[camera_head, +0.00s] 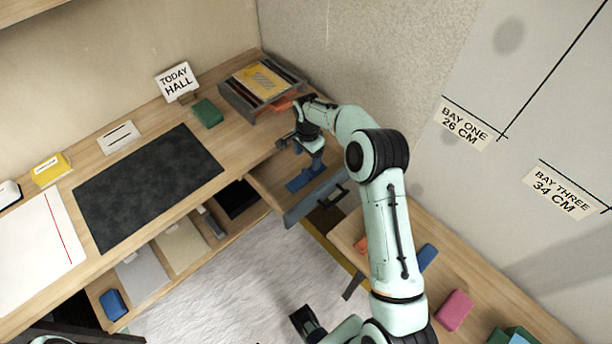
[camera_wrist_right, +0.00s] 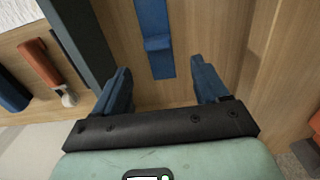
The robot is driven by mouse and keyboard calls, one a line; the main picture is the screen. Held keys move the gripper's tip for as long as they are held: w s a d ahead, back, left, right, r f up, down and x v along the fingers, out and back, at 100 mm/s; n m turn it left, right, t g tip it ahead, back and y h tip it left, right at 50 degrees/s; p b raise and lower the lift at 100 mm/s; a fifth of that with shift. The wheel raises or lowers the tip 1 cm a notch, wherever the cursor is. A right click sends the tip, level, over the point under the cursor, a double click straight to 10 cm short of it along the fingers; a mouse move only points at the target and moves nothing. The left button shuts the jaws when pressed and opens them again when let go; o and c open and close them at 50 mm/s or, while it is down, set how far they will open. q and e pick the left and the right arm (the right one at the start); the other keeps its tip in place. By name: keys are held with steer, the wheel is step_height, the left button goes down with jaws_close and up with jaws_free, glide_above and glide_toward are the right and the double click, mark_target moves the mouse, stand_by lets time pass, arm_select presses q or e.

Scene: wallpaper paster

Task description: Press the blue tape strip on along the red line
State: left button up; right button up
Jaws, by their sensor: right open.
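The blue tape strip (camera_wrist_right: 156,42) lies flat on light wood in an open drawer, with a small raised tab on it. It also shows in the head view (camera_head: 299,181). My right gripper (camera_wrist_right: 160,86) is open and empty above the drawer. The near end of the strip lies between its dark blue fingers in the wrist view; I cannot tell the height gap. The red line (camera_head: 57,228) runs down a white sheet (camera_head: 30,250) at the desk's left end. My left gripper is not in view.
A dark mat (camera_head: 150,185) lies between the sheet and the drawer (camera_head: 265,180). A green block (camera_head: 207,113), a sign (camera_head: 177,80) and a paper tray (camera_head: 262,82) stand at the back. A side bench holds blue (camera_head: 427,257) and pink (camera_head: 455,310) blocks.

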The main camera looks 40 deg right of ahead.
mark_target(307, 172)
step_height(307, 172, down, 2)
steer(key=shift+w, duration=0.1)
steer(key=shift+s+a+f, duration=0.15)
steer(key=shift+a+f, duration=0.05)
steer(key=shift+f, duration=1.2)
steer(key=shift+s+a+f, duration=0.1)
steer(key=shift+a+f, duration=0.05)
steer(key=shift+f, duration=1.2)
steer(key=c, duration=1.1)
